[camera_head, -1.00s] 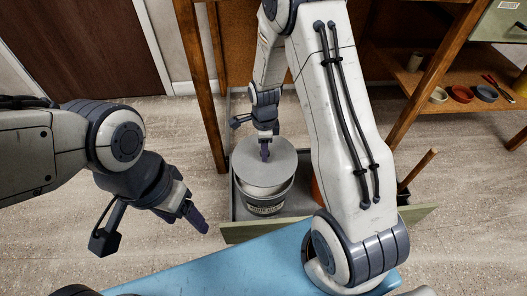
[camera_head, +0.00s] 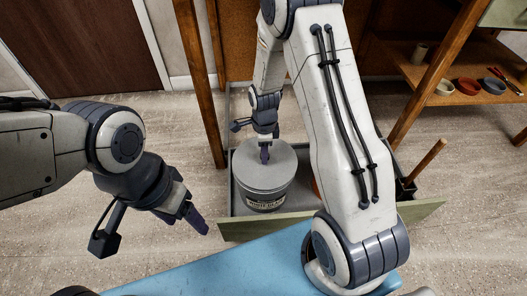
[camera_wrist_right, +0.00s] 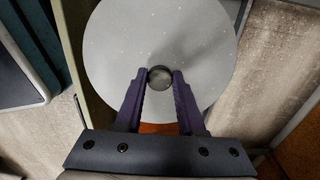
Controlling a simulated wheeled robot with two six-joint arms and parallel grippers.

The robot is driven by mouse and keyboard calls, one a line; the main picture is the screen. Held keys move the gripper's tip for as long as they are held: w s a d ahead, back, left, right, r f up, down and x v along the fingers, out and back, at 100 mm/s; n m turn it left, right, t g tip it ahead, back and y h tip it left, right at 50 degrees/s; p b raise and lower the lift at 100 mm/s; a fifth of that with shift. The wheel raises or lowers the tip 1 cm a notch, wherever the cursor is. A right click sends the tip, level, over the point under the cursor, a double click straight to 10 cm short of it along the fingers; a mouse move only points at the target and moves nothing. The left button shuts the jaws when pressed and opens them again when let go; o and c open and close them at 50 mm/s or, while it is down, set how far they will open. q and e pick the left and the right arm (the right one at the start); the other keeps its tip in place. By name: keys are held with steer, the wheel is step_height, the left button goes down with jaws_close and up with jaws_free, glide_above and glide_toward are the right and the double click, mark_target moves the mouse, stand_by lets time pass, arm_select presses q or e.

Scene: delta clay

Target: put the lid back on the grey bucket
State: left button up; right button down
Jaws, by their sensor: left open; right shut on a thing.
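The grey bucket (camera_head: 266,203) stands upright in an open drawer, with a label on its front. The round grey lid (camera_head: 262,172) lies level over the bucket's mouth, and no gap shows between lid and rim in the head view. My right gripper (camera_head: 264,154) comes down from above and is shut on the lid's small round knob; in the right wrist view the purple fingers (camera_wrist_right: 160,79) pinch the knob, with the lid (camera_wrist_right: 125,40) filling the upper part. My left gripper (camera_head: 197,222) is open and empty, away to the left of the drawer.
The drawer front (camera_head: 330,220) is a pale green board around the bucket. A wooden handle (camera_head: 427,160) sticks up at the drawer's right. A blue surface (camera_head: 210,272) lies nearest me. Bowls (camera_head: 467,86) stand on a shelf at right.

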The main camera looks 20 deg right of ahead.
steer(key=shift+a+p, duration=0.1)
steer(key=shift+p, duration=0.6)
stand_by(0.9)
steer(key=shift+f, duration=0.15)
stand_by(0.8)
steer(key=shift+p, duration=0.5)
stand_by(0.5)
jaws_free()
stand_by(0.3)
steer(key=shift+r+p, duration=3.55)
